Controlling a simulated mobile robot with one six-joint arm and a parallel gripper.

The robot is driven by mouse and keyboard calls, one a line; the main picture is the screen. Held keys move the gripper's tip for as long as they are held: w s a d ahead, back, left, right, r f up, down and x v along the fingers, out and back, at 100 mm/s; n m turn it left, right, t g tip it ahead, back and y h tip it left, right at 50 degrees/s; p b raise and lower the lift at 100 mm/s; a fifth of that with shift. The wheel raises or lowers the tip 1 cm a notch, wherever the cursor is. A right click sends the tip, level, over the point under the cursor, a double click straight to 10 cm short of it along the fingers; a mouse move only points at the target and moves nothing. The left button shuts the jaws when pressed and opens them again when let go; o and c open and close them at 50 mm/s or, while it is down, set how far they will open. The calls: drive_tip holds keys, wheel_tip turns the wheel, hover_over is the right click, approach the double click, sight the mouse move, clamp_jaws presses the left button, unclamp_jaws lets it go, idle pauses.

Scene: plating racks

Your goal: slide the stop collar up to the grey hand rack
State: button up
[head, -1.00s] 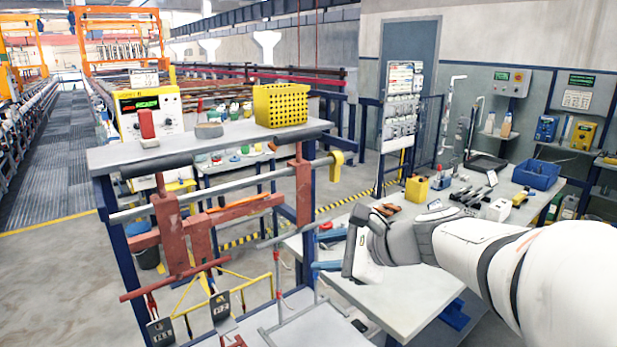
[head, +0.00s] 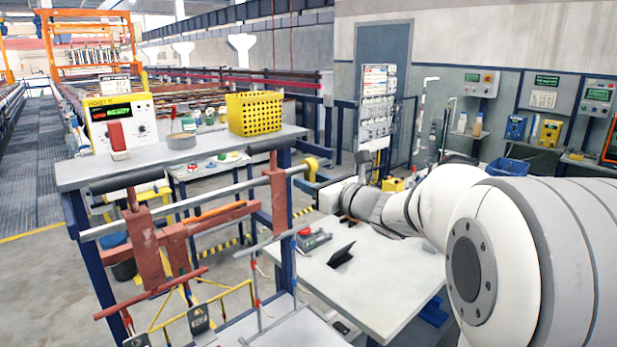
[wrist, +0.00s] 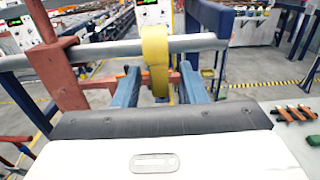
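The stop collar, a yellow ring with a lower tab (head: 311,170), sits on the round grey bar (head: 235,192) near its right end. It also shows in the wrist view (wrist: 155,60). To its left on the bar hangs a reddish rack with wide uprights (head: 277,200); its right upright shows in the wrist view (wrist: 52,55). A thin grey frame (head: 262,290) hangs lower; I cannot tell how it is held. My gripper (wrist: 157,72) is open, its blue fingers on both sides of the collar, with a visible gap on each side.
A grey shelf (head: 215,152) above the bar carries a yellow basket (head: 255,112) and a control box (head: 122,120). A blue post (wrist: 210,18) stands behind the bar. A light worktable (head: 375,275) lies below my arm, with a black stand (head: 342,254) on it.

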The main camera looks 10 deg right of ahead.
drive_tip(key=shift+w+a, duration=0.3)
drive_tip(key=shift+w, duration=0.15)
clamp_jaws()
idle(0.4)
